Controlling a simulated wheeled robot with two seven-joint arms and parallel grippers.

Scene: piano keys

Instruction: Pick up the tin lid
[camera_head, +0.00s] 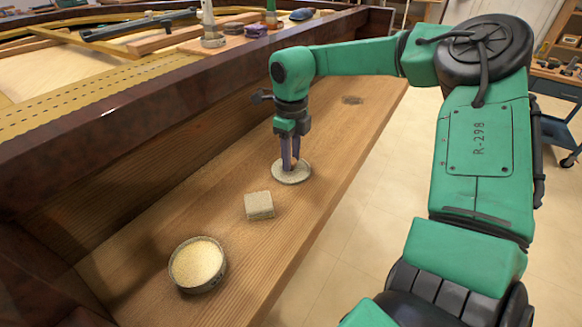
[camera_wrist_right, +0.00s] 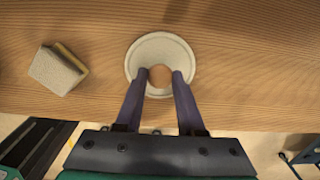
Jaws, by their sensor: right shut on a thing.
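The tin lid is a pale round disc (camera_head: 291,174) with a small round brown knob. It lies on the wooden ledge in the head view, to the right of a small block. In the right wrist view the lid (camera_wrist_right: 160,42) is at the top middle, its knob between the fingertips. My right gripper (camera_head: 290,166) points straight down over the lid and is shut on its knob; it also shows in the right wrist view (camera_wrist_right: 160,76). I cannot tell whether the lid is raised off the wood. My left gripper is not in view.
An open round tin (camera_head: 198,265) with a pale yellow filling stands at the front left of the ledge (camera_head: 290,230). A beige block (camera_head: 259,205) sits between tin and lid; it also shows in the wrist view (camera_wrist_right: 58,68). A dark wall (camera_head: 150,110) rises behind.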

